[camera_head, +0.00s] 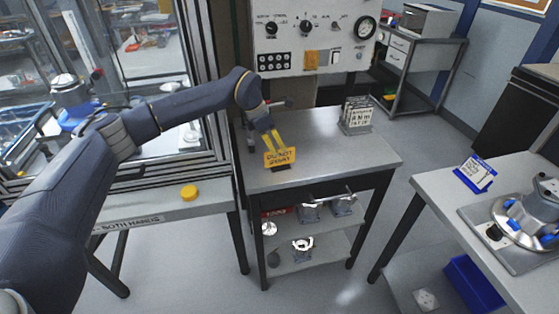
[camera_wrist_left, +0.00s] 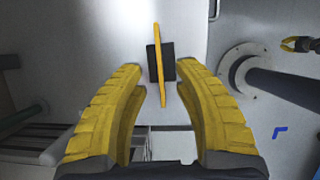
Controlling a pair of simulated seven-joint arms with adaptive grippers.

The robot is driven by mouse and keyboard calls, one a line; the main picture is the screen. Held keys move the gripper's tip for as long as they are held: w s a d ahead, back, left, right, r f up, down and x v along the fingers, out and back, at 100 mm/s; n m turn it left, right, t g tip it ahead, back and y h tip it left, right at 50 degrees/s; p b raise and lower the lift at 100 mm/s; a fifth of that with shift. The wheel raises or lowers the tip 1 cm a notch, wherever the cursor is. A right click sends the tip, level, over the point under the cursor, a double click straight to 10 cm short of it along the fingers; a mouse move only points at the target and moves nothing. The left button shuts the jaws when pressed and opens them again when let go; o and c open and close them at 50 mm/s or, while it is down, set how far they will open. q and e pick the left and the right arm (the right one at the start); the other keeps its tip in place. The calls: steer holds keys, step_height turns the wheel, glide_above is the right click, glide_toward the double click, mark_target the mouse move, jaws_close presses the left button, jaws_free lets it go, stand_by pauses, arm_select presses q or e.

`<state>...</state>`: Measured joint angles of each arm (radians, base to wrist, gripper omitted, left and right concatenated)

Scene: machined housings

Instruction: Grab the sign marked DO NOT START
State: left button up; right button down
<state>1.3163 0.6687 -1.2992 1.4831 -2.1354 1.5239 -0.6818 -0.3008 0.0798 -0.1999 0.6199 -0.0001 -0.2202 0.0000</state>
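The sign marked DO NOT START (camera_head: 280,157) is a yellow-orange plate with dark lettering. It stands upright on a small dark base at the front left of the grey cart top. In the left wrist view the sign (camera_wrist_left: 156,50) shows edge-on as a thin yellow strip on a black base. My left gripper (camera_head: 271,144) is directly over the sign, fingers pointing down. Its yellow fingers are spread, with the sign lined up in the gap between the fingertips (camera_wrist_left: 158,68); neither finger visibly touches it. What looks like my right gripper (camera_wrist_left: 297,44) shows small at the right edge.
A stand of lettered signs (camera_head: 357,114) is at the cart's back right. A control panel (camera_head: 312,40) rises behind the cart. A yellow round button (camera_head: 189,192) sits on the left bench. A blue-edged sign (camera_head: 476,173) is on the right table. The middle of the cart top is clear.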

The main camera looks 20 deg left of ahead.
mark_target(286, 164)
arm_select(q)
steer(key=shift+x, duration=3.65)
steer(key=shift+f, duration=0.3)
jaws_close()
